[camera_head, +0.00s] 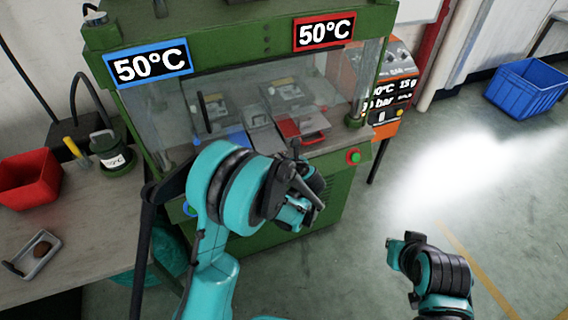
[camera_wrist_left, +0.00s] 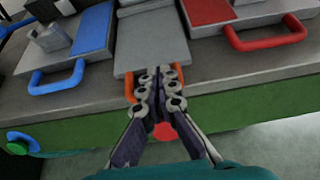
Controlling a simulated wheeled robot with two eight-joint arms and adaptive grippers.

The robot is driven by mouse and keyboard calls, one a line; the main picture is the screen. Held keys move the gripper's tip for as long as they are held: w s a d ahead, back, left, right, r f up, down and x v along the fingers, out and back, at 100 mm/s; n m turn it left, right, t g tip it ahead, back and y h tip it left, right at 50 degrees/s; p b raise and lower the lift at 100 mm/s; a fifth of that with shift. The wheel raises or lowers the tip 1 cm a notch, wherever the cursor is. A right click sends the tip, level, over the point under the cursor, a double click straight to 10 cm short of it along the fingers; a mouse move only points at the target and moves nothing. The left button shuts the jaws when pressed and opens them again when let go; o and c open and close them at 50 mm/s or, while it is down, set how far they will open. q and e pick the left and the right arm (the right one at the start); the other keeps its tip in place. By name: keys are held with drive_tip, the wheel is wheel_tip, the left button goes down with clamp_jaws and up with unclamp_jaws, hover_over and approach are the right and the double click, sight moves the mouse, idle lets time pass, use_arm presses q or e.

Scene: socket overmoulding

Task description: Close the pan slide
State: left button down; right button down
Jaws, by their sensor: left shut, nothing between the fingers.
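The pan slide appears to be the middle grey slide with an orange handle (camera_wrist_left: 129,88). Its flat grey plate (camera_wrist_left: 150,42) sticks out at the front of the press in the left wrist view, and the plate also shows in the head view (camera_head: 265,138). My left gripper (camera_wrist_left: 158,76) is shut and empty, its fingertips in front of the orange handle and hiding its middle. I cannot tell whether they touch it. In the head view my left wrist partly hides the handle area. My right arm (camera_head: 440,272) is low at the right; its finger state is unclear.
A blue-handled slide (camera_wrist_left: 88,30) lies left of the middle slide, and a red-handled slide (camera_wrist_left: 268,38) lies right. The green press (camera_head: 225,20) has clear side panels. A red bin (camera_head: 28,180) stands on the left bench.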

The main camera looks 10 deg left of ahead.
sight(272, 145)
use_arm(q)
drive_tip(key=shift+w+a+f, duration=0.2)
drive_tip(key=shift+w+f, duration=0.05)
drive_tip(key=shift+w, duration=0.1)
drive_tip(key=w+a, duration=0.1)
drive_tip(key=w, duration=0.1)
drive_tip(key=w+a, duration=0.2)
drive_tip(key=shift+w, duration=0.2)
idle(0.3)
